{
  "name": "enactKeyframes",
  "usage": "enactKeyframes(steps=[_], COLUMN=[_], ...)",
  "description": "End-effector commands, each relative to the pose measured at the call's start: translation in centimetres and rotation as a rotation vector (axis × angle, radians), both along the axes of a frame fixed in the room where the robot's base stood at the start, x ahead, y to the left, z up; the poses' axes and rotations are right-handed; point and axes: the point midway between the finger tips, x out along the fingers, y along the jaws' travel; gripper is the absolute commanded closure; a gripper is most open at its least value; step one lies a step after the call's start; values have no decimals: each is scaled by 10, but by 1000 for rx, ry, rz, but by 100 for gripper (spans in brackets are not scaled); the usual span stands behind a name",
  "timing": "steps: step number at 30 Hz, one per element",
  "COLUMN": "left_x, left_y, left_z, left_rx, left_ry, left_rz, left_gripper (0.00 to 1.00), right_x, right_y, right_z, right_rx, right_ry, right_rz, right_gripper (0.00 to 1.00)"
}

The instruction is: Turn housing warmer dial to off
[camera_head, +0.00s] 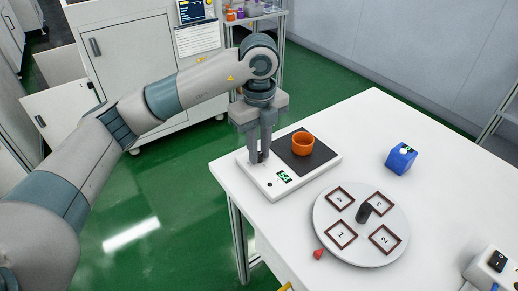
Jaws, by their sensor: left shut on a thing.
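An orange housing (303,143) stands upright on the plate. My left gripper (258,156) points down at the left part of the warmer. It is shut on the dial, which is mostly hidden by the fingers; only a dark bit shows between them. The dial's setting cannot be read. My right gripper is not in view.
A round turntable (330,236) with several numbered square frames and a dark centre post (364,212) stands right of the warmer. A blue block (401,159) sits farther back. A white box with black switches (493,263) is at the lower right.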

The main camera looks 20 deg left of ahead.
Motion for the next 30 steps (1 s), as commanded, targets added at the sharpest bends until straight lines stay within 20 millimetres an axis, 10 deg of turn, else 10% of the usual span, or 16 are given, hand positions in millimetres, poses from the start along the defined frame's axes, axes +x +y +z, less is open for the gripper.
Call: enactKeyframes(steps=[3, 4, 6, 20, 30], left_x=[1, 1, 1, 1, 2], left_y=[0, 0, 0, 0, 0], left_z=[1, 1, 1, 7, 49], left_rx=[-1, -1, -1, 0, 0], left_ry=[-3, -3, -3, -2, -5], left_rz=[2, 2, 1, 0, 1], left_gripper=[100, 75, 63, 63, 63], right_x=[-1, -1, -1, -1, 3], right_y=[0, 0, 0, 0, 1], right_z=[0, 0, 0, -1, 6], right_rx=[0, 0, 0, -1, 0], right_ry=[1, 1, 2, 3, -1], right_rz=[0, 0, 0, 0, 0], right_gripper=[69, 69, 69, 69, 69])
